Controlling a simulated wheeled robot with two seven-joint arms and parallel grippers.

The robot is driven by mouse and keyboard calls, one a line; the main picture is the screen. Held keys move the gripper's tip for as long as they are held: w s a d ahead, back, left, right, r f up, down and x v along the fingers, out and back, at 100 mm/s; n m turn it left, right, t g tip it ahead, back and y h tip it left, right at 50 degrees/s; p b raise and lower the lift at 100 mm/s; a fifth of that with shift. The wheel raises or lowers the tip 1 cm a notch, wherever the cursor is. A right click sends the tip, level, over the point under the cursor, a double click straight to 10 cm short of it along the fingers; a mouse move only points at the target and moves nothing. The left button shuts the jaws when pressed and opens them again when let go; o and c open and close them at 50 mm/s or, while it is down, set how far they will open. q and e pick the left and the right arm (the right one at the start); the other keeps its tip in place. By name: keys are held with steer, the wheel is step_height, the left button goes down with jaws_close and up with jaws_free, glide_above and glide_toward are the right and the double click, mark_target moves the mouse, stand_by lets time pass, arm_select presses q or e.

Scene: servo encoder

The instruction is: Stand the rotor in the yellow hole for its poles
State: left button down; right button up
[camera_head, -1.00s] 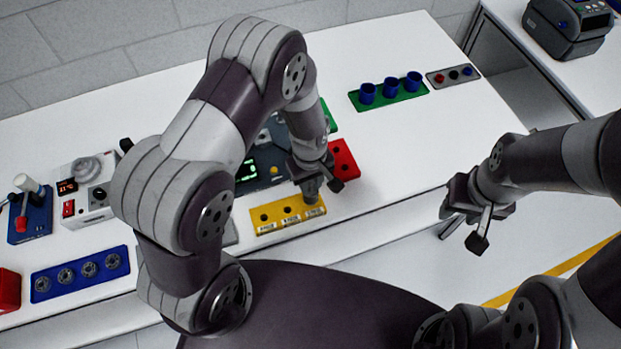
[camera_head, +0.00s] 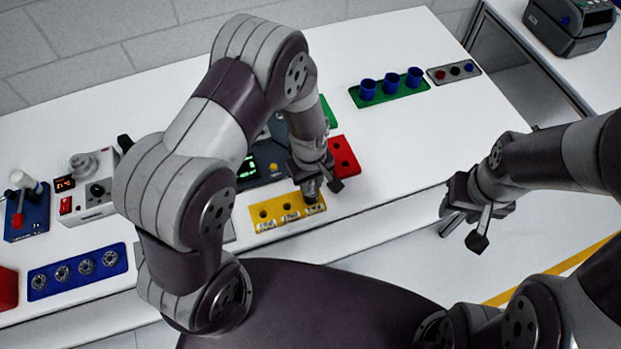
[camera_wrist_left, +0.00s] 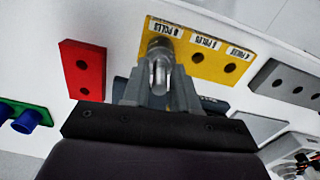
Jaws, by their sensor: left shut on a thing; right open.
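The yellow block (camera_head: 276,212) lies near the table's front edge, with a row of holes and white pole labels. My left gripper (camera_head: 312,190) is over its right end in the head view. In the left wrist view my left gripper (camera_wrist_left: 158,84) is shut on the rotor (camera_wrist_left: 160,62), a shiny metal cylinder. The rotor is at the labelled end hole of the yellow block (camera_wrist_left: 205,65), which it covers; the label there seems to read 8 poles. I cannot tell how deep the rotor sits. My right gripper (camera_head: 464,226) is open and empty, off the table's front edge.
A red block (camera_head: 343,158) with holes lies just right of my left gripper. A green rack (camera_head: 388,94) with blue cups stands at the back right. A blue tray (camera_head: 78,272) with several round parts lies at the left.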

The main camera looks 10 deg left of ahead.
arm_select(q)
steer(key=shift+c, duration=2.4)
jaws_free()
steer(key=shift+r, duration=0.1)
step_height(320, 180, up, 6)
steer(key=p, duration=0.6)
steer(key=shift+r, duration=0.15)
